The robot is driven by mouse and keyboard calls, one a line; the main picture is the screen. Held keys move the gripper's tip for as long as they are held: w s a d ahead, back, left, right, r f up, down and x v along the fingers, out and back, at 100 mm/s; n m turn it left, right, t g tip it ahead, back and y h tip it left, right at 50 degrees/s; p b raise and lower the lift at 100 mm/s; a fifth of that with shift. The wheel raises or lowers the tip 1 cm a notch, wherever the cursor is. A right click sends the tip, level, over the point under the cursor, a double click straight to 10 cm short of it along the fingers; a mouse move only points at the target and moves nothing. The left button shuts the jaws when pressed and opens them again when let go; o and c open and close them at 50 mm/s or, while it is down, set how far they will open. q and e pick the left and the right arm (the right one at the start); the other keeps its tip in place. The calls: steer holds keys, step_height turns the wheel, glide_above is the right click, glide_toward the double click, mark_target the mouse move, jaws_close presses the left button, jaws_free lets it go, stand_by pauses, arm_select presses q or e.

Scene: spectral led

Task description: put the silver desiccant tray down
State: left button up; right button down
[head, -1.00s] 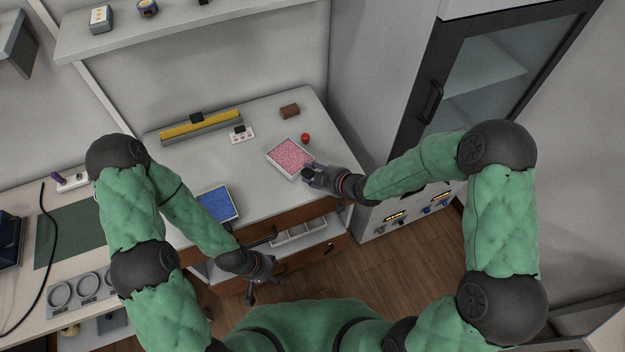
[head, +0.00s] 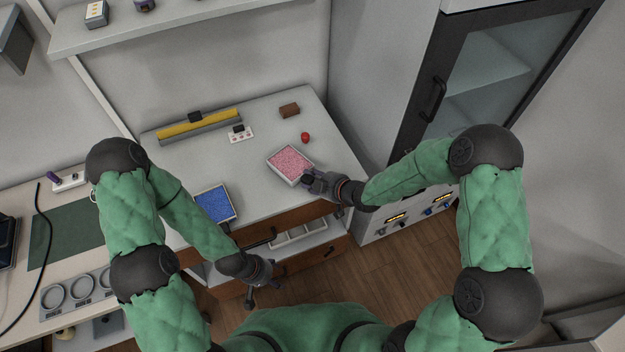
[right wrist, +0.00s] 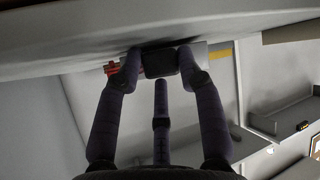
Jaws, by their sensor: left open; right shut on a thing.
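The silver desiccant tray (head: 274,170) is a pale square tray filled with pink beads, in the middle right of the counter in the head view. My right gripper (head: 312,181) is at its near right corner. In the right wrist view the fingers (right wrist: 158,70) close around a dark block (right wrist: 160,62) at the tray's side, so the gripper is shut on the tray's dark grip. The tray looks level, at or very near the counter top; I cannot tell whether it touches. My left gripper (head: 258,290) is open and empty, low in front of the drawers.
A tray of blue beads (head: 215,204) lies on the counter (head: 255,160) at left. A red knob (head: 305,137), a brown block (head: 289,110), a white power strip (head: 240,134) and a yellow-and-grey bar (head: 200,125) are behind. An open drawer (head: 300,235) juts out below. A glass-door cabinet (head: 480,90) stands at right.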

steer(key=shift+s+f, duration=0.1)
steer(key=c, duration=0.8)
jaws_free()
steer(key=shift+f, duration=0.2)
steer(key=shift+s, duration=0.1)
